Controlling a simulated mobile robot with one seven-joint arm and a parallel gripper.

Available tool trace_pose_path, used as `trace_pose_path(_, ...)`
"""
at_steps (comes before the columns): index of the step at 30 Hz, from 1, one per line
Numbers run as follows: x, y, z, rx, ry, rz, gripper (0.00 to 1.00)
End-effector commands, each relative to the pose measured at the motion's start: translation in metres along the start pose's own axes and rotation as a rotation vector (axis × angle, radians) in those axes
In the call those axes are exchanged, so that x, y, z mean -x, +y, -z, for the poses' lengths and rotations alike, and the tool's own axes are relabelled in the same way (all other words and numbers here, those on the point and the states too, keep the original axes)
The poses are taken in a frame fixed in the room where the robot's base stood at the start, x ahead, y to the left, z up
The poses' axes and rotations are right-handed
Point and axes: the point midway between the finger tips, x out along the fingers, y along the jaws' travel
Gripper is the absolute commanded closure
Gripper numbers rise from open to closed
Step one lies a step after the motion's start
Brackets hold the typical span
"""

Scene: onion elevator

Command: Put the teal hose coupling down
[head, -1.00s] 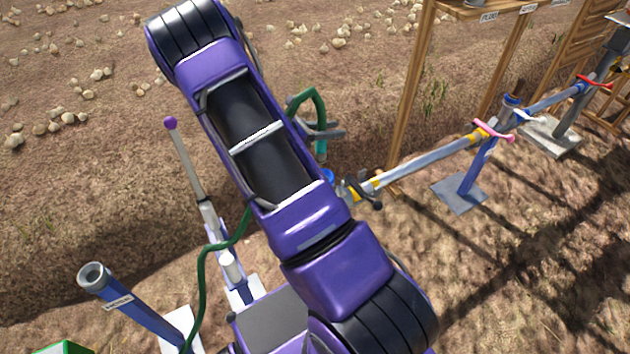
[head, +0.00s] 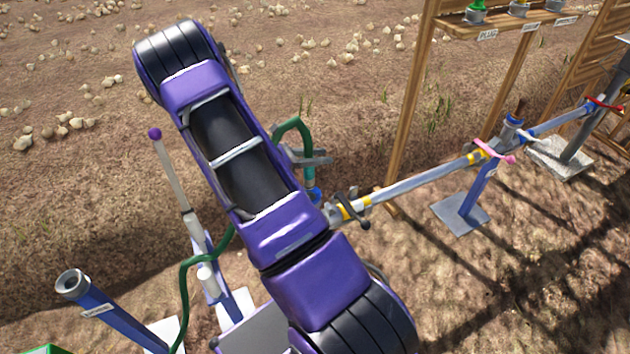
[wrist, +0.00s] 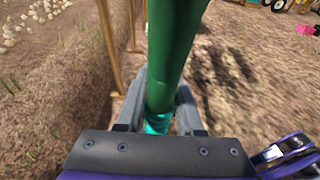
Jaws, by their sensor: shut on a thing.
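The teal hose coupling (head: 309,173) is at the end of the green hose (head: 292,123), just right of my arm in the head view. My gripper (head: 312,160) is shut on it. In the wrist view the grey fingers of my gripper (wrist: 161,108) stand on both sides of the coupling (wrist: 158,123), and the green hose rises from it toward the camera. The coupling points down over a blue fitting (head: 314,195) at the near end of the silver pipe. Whether they touch, I cannot tell.
The silver pipe (head: 415,180) with yellow bands runs right past a blue stand (head: 470,195) with a pink lever (head: 497,152). A labelled wooden shelf (head: 490,25) is at the back right. A blue post (head: 105,312) stands front left. The green hose passes behind my arm.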

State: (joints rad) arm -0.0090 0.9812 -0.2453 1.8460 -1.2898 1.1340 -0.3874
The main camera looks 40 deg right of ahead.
Motion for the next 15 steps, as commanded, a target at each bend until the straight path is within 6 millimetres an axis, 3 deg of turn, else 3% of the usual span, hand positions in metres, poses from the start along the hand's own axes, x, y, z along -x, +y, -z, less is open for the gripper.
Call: trace_pose_path(15, -0.017, 0.0, 0.054, -0.001, -0.001, 0.0, 1.0)
